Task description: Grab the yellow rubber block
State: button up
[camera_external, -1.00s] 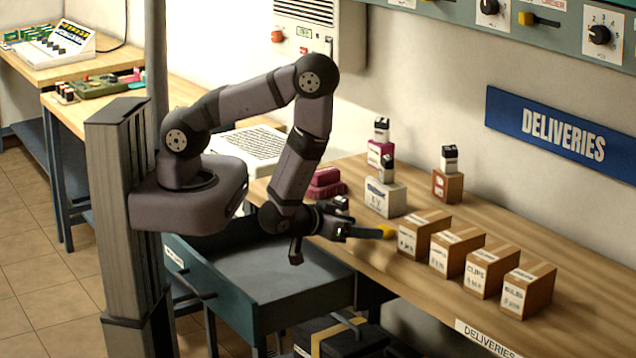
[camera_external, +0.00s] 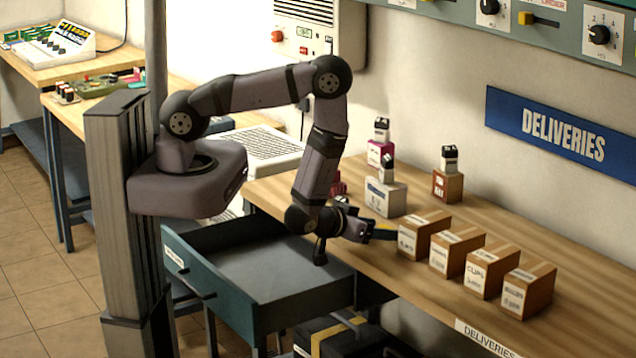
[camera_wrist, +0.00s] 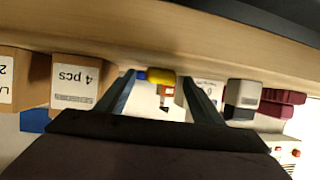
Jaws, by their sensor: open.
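The yellow rubber block (camera_wrist: 161,76) lies on the wooden workbench and shows in the wrist view between my two finger ends. In the external view the block is largely hidden by my gripper (camera_external: 372,231). My gripper is open, with one finger on each side of the block in the wrist view (camera_wrist: 157,79). It is low over the bench edge, reaching toward the cardboard boxes. I cannot tell whether the fingers touch the block.
A row of several cardboard boxes (camera_external: 452,249) stands close to the right of my gripper. A white box (camera_external: 386,197) stands behind it. An open teal drawer (camera_external: 225,290) sits below. The bench front is clear between boxes and edge.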

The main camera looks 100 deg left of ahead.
jog(key=shift+w+a+f, duration=0.1)
jog(key=shift+a, duration=0.1)
jog(key=c, duration=1.1)
jog(key=shift+r+b, duration=0.9)
jog(key=shift+r, duration=4.15)
